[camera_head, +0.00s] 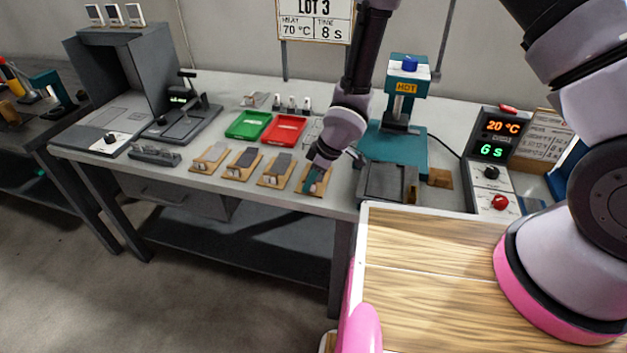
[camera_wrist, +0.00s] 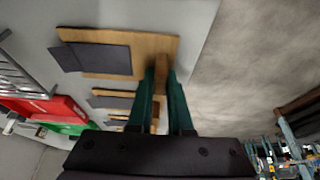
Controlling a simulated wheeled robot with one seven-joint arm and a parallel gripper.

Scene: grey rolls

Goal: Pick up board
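Several wooden boards with grey pads lie in a row along the front of the grey bench. The rightmost board (camera_head: 317,187) is partly hidden by my gripper (camera_head: 314,181), which is down at it. In the wrist view, the nearest board (camera_wrist: 160,44) carries a dark grey sheet (camera_wrist: 100,58). The teal fingers of my gripper (camera_wrist: 162,82) are apart, one on each side of a narrow wooden part at the board's end. I cannot tell whether they press on it. Other boards (camera_head: 274,169) (camera_head: 243,164) (camera_head: 210,158) lie to the left.
A green tray (camera_head: 248,125) and red tray (camera_head: 285,130) lie behind the boards. A dark grey block (camera_head: 385,183) stands close on the right. Behind it is a teal press (camera_head: 402,100). The bench's front edge is close to the boards.

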